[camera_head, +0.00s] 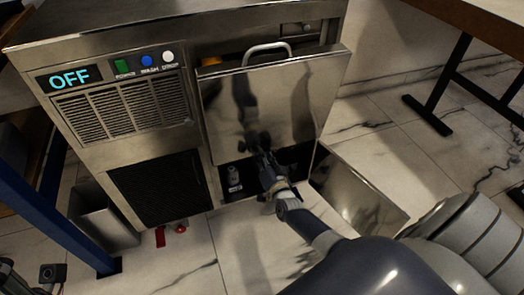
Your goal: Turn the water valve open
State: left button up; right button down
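The metal machine (120,60) has a display reading OFF. I cannot tell for certain which part is the water valve. A small red part (160,237) and a red knob-like part (180,228) show at floor level below the black grille. Inside the low opening, a small dark fitting (234,178) with a pale label is visible. My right gripper (258,143) is in front of the lower edge of the steel panel, at the top of the opening. Its fingers are dark and small, so their opening is unclear. Dark parts at the lower left corner may be my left gripper (48,273), cut off by the frame.
The steel panel (285,95) with a handle (267,50) tilts outward above the opening. A grey bin (100,222) and a blue post (50,215) are at the left. A table (480,20) is at the right.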

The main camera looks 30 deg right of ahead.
jog(key=n+p, duration=0.1)
jog(key=n, duration=0.2)
jog(key=shift+n, duration=0.3)
jog(key=shift+n+p, duration=0.65)
jog(key=shift+n, duration=1.35)
jog(key=shift+f, duration=0.1)
jog(key=c, duration=1.9)
grip_release()
jog(key=shift+s, duration=0.1)
jog(key=v, duration=1.2)
